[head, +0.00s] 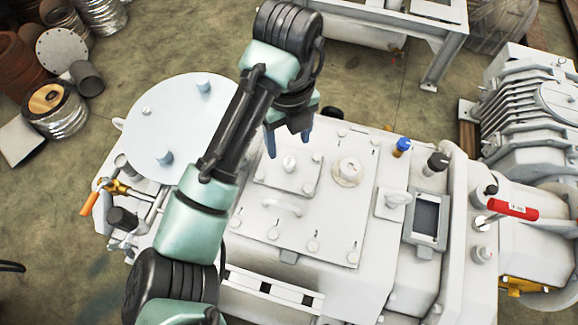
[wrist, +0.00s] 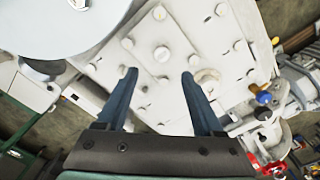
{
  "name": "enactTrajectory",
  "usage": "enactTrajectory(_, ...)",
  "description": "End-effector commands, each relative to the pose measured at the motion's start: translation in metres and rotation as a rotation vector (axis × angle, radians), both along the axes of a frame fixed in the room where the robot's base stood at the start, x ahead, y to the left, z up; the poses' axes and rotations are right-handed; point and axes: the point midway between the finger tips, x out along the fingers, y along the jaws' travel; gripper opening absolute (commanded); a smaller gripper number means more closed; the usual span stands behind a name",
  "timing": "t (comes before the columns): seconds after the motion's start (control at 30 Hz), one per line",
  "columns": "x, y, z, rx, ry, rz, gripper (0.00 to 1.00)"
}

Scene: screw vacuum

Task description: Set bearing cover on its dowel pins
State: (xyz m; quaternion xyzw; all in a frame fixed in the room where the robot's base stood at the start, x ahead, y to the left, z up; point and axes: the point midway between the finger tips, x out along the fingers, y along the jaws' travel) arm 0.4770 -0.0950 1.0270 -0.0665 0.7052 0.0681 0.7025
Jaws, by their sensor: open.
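A small square pale plate (head: 274,174) with a central round knob lies on the machine's flat top; it may be the bearing cover, but I cannot be sure. In the wrist view the plate (wrist: 178,52) and its knob (wrist: 162,53) show just beyond my fingertips. Small round heads or pins stand near its corners; I cannot tell whether they are dowel pins or bolts. My gripper (head: 288,143) is open and empty above the plate's far edge in the head view. In the wrist view my gripper (wrist: 158,75) has its two blue fingers apart, pointing toward the plate, with nothing between them.
A large round white disc (head: 180,125) with several studs stands left of my arm. A round fitting (head: 348,172), a curved handle (head: 283,208), a blue-capped fitting (head: 402,147) and a red-handled valve (head: 513,209) stick up from the machine.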

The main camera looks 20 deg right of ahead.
Motion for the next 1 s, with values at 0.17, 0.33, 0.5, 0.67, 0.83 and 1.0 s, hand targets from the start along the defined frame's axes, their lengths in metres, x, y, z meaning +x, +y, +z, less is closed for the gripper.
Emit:
enactTrajectory(0.17, 0.000, -0.001, -0.029, -0.003, 0.000, 0.001, 0.69)
enactTrajectory(0.33, 0.001, -0.001, -0.037, -0.002, -0.001, 0.002, 0.69)
enactTrajectory(0.5, 0.003, -0.002, -0.060, 0.000, 0.001, 0.003, 0.69)
enactTrajectory(0.67, 0.003, -0.002, -0.080, 0.000, -0.001, 0.003, 0.69)
enactTrajectory(0.83, 0.004, -0.002, -0.085, -0.001, -0.003, 0.002, 0.69)
enactTrajectory(1.0, 0.004, -0.002, -0.084, -0.001, -0.003, 0.002, 0.60)
